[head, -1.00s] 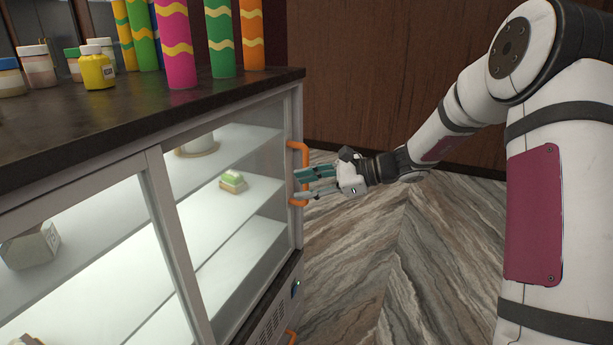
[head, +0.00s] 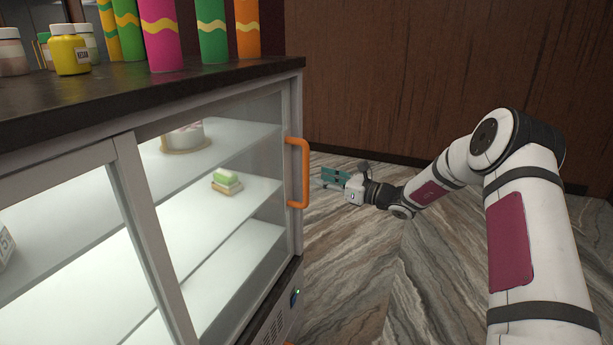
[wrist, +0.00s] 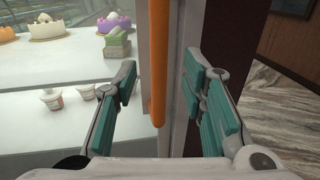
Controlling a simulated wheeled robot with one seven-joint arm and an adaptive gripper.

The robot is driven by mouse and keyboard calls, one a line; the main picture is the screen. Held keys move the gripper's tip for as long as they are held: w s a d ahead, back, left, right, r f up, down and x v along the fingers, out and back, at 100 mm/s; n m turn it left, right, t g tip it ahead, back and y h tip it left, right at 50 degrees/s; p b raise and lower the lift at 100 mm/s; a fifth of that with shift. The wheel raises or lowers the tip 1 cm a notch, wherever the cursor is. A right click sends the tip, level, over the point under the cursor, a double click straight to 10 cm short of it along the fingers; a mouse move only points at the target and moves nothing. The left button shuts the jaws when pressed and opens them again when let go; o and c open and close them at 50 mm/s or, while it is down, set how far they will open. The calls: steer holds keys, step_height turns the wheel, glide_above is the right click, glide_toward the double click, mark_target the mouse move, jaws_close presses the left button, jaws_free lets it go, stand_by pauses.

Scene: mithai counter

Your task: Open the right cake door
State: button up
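The right cake door (head: 292,105) is a glass pane in a light grey frame, and it looks shut. Its vertical orange handle (head: 303,172) is on the frame's right side. My gripper (head: 325,178) is right of the handle in the head view, with floor showing between them. In the wrist view my gripper (wrist: 160,88) is open and empty, with teal pads on its fingers. The handle (wrist: 158,60) appears upright between the two fingers there, ahead of them. I see no finger touching it. The door frame (wrist: 187,30) runs just right of the handle.
The dark countertop (head: 200,85) holds colourful tubes (head: 160,35) and a yellow jar (head: 68,55). Cakes stand on the lit shelves, including a small green one (head: 227,180). A brown wooden wall (head: 430,70) is behind. The marbled floor right of the case is clear.

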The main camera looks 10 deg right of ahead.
steer(key=b+x, duration=0.1)
steer(key=x, duration=0.5)
steer(key=shift+w+a, duration=0.2)
jaws_close()
